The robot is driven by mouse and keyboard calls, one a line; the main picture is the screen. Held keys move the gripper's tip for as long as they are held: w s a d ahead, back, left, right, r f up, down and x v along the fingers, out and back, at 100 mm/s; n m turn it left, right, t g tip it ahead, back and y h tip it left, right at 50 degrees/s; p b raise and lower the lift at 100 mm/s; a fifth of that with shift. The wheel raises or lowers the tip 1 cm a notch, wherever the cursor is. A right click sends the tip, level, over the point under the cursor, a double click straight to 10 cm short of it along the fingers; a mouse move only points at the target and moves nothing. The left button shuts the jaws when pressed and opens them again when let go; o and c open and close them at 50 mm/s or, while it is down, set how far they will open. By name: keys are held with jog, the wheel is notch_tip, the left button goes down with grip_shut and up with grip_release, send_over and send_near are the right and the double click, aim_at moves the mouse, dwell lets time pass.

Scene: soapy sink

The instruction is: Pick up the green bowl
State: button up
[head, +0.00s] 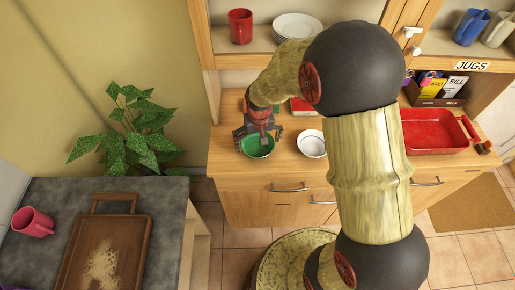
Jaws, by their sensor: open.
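The green bowl (258,151) stands on the wooden counter near its left front edge. My gripper (257,139) is open and points down at the bowl, with its fingers over the bowl's back part and hiding some of it. I cannot tell whether the fingers touch the rim or are inside the bowl.
A white bowl (312,144) stands close to the right, partly beside my arm. A red tray (432,132) lies farther right, and a red item (303,107) lies behind. A shelf above holds a red mug (240,26) and white plates (297,27). A plant (130,135) stands left.

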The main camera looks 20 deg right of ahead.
jog(key=shift+f, duration=0.5)
jog(key=shift+c, duration=0.9)
jog(key=c, duration=0.9)
